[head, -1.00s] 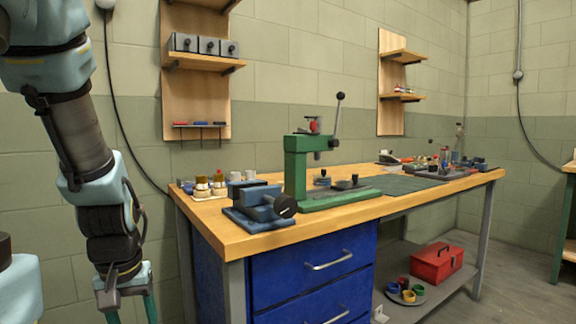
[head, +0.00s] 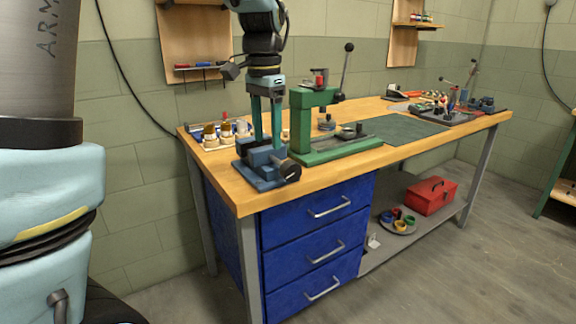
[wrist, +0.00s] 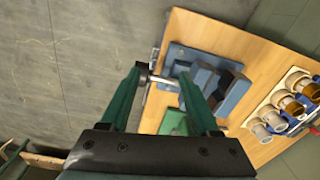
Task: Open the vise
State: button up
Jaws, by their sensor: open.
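The blue vise (head: 266,170) sits on the near left corner of the wooden workbench, with a dark round knob (head: 291,172) at its front right end. It also shows in the wrist view (wrist: 196,78), with blue blocks and a dark part. My gripper (head: 265,143) points down with its green fingers over the vise. In the wrist view the gripper (wrist: 163,74) is open, fingers apart. A pale rod (wrist: 163,80) shows between the fingertips beside the vise; I cannot tell whether they touch it. The gap between the vise jaws is not clear.
A green press (head: 305,125) with a raised lever stands just right of the vise. A tray of cups and jars (head: 217,145) lies behind it. A dark green mat (head: 402,129) covers the bench middle. A red toolbox (head: 432,195) is on the lower shelf.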

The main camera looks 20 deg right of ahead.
aim_at(289, 163)
jog(key=shift+m, duration=0.9)
jog(key=d, duration=0.1)
jog(key=s+d+r, duration=0.1)
jog(key=d+r, duration=0.1)
jog(key=shift+s+d, duration=0.3)
jog(key=shift+d, duration=0.05)
jog(key=shift+s+d, duration=0.1)
jog(key=shift+d, duration=0.1)
notch_tip(289, 163, down, 10)
jog(key=shift+f, duration=0.25)
jog(key=shift+s, duration=0.1)
grip_shut()
